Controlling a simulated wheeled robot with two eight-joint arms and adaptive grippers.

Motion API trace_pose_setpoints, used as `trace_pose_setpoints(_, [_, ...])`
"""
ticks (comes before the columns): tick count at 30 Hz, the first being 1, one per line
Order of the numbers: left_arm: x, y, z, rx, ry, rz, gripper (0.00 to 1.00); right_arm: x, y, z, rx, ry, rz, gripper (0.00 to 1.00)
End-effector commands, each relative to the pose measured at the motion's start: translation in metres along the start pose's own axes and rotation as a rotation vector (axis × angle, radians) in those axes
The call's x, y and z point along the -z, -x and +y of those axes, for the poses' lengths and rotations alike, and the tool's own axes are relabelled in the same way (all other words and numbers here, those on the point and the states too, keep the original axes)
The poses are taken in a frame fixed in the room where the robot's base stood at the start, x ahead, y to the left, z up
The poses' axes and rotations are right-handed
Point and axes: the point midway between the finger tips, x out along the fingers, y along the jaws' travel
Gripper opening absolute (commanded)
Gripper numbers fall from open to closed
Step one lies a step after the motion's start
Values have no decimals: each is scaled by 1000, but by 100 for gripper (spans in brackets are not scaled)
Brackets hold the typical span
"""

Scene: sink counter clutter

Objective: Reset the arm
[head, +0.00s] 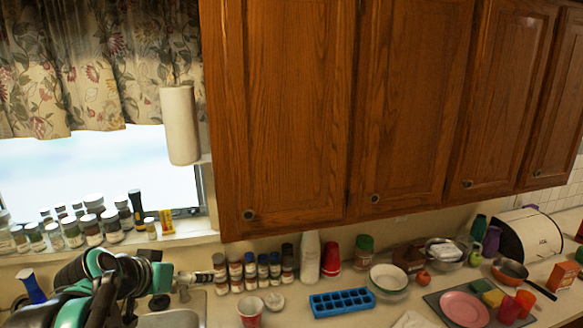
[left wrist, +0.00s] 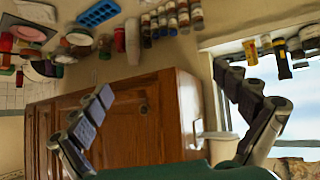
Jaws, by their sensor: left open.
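My left arm comes in at the lower left of the head view, over the sink area. Its black and teal gripper (head: 148,275) is raised in front of the sink. In the left wrist view the left gripper (left wrist: 165,82) has its two fingers spread wide apart with nothing between them. That view is upside down, with the counter at the top and the cabinets below. My right gripper shows in neither view.
A red cup (head: 250,311), blue ice tray (head: 342,302), bowl (head: 388,278) and pink plate (head: 464,308) occupy the counter. Wooden cabinets (head: 300,100) hang above.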

Motion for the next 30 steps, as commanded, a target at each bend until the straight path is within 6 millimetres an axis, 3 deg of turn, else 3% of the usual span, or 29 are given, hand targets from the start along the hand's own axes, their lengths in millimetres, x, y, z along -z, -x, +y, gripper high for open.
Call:
trace_pose_setpoints(1, [-52,-25,11,0,0,-31,100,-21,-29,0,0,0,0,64])
trace_pose_setpoints(9, [-256,-91,43,70,28,-180,100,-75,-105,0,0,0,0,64])
trace_pose_setpoints(12, [-322,-110,46,107,37,-215,100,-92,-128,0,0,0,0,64])
trace_pose_setpoints(15, [-369,-124,46,140,44,-235,100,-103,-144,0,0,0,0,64])
trace_pose_setpoints(18, [-398,-131,45,163,49,-246,100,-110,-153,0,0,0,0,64])
trace_pose_setpoints(21, [-409,-133,44,176,52,-251,100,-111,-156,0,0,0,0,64])
trace_pose_setpoints(30, [-410,-133,44,176,52,-251,100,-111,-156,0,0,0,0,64])
